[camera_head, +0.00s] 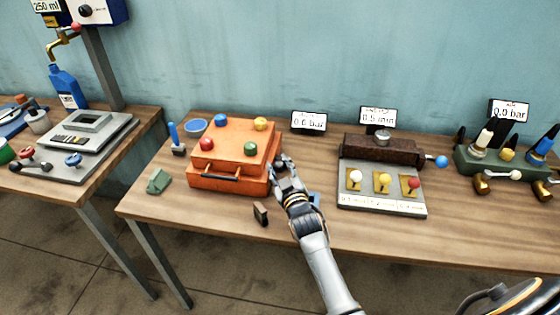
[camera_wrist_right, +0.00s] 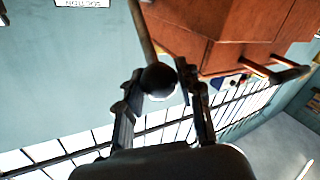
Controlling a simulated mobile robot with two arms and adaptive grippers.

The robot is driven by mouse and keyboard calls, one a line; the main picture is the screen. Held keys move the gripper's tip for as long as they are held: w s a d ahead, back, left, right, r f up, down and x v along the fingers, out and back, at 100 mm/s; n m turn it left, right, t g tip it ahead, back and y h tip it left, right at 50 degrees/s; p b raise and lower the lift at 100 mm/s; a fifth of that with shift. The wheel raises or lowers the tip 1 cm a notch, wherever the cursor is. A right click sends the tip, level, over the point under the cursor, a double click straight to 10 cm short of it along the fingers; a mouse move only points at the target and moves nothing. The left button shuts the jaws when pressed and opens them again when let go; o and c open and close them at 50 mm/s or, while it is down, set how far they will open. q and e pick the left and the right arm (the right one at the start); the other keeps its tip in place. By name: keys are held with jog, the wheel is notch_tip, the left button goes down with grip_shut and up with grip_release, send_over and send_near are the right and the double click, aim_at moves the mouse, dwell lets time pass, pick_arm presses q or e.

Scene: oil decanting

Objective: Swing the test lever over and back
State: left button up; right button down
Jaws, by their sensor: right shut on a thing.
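The orange box (camera_head: 232,152) stands on the middle table, with coloured knobs on its top and a dark handle on its front. My right gripper (camera_head: 283,163) is at the box's right side. In the right wrist view, my right gripper (camera_wrist_right: 162,82) is shut on the dark ball knob (camera_wrist_right: 158,80) of a lever, with a finger on each side. The lever's rod (camera_wrist_right: 141,32) runs from the knob beside the orange box (camera_wrist_right: 225,35). My left gripper is not in view.
A grey panel with three small levers (camera_head: 382,197) stands to the right, and a green valve block (camera_head: 505,165) beyond it. A small dark block (camera_head: 261,213) and a green piece (camera_head: 159,181) lie near the front edge. A display (camera_head: 309,122) reads 0.0 bar.

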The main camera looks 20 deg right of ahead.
jog(key=shift+s+a+f, duration=0.1)
jog(key=shift+s+f, duration=0.1)
jog(key=shift+f, duration=0.45)
jog(key=c, duration=1)
grip_release()
jog(key=shift+o, duration=0.7)
jog(key=shift+r, duration=0.3)
jog(key=s+a, duration=0.1)
jog(key=s, duration=1.1)
jog(key=shift+a, duration=0.25)
